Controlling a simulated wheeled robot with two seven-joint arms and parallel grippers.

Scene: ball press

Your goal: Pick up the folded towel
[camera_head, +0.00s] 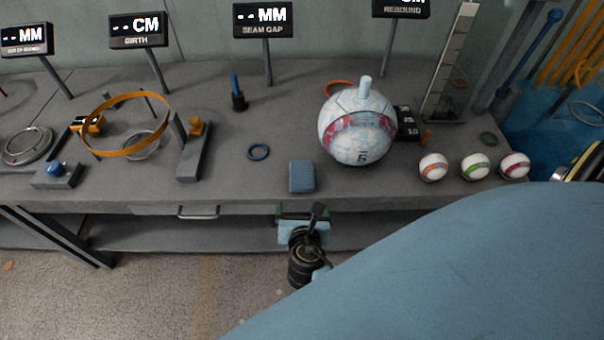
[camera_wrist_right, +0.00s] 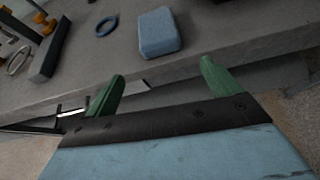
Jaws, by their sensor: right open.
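The folded towel (camera_head: 301,176) is a small blue block-shaped bundle with rounded edges, lying flat near the front edge of the grey workbench (camera_head: 240,190). It also shows at the top middle of the right wrist view (camera_wrist_right: 158,32). My right gripper (camera_head: 303,213) is just in front of the bench edge, on the near side of the towel and apart from it. In the right wrist view its two green fingers (camera_wrist_right: 162,72) stand wide apart with nothing between them, and the towel lies beyond their tips. My left gripper is not in view.
A large white ball (camera_head: 357,130) stands right of the towel, with three small striped balls (camera_head: 475,166) farther right. A blue ring (camera_head: 257,152) lies left of it. A gauge block (camera_head: 193,150) and orange hoop (camera_head: 90,140) are farther left. A drawer handle (camera_head: 198,214) juts from the bench front.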

